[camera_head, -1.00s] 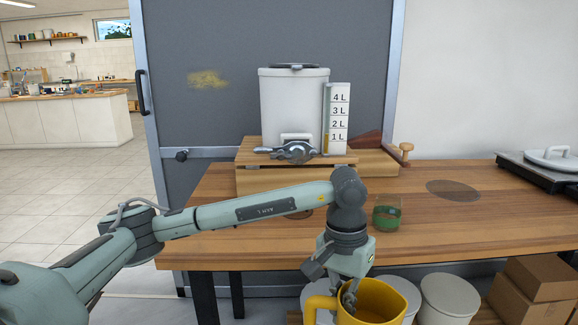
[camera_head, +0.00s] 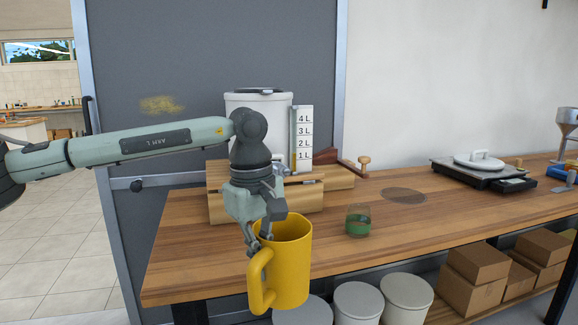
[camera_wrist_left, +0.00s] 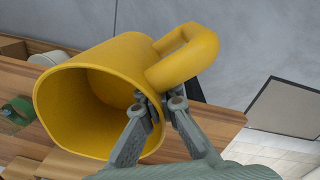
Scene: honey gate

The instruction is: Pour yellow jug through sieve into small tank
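The yellow jug (camera_head: 288,262) hangs upright in front of the table's near edge, its handle to the left. My left gripper (camera_head: 258,243) is shut on the jug's wall at the rim near the handle. In the left wrist view the gripper (camera_wrist_left: 160,110) has its fingers at the jug's rim beside the handle, and the jug (camera_wrist_left: 85,90) shows a dark, shaded inside; I cannot tell what is in it. A white lidded tank (camera_head: 245,104) with a litre scale stands on a wooden stand, partly hidden by my arm. I cannot make out the sieve for certain. My right gripper is not in view.
A green-filled glass (camera_head: 358,222) stands right of the jug on the wooden table (camera_head: 420,222). A scale (camera_head: 470,172) and a metal funnel-shaped thing (camera_head: 567,116) are farther right. White buckets (camera_head: 358,303) and boxes (camera_head: 475,260) are below.

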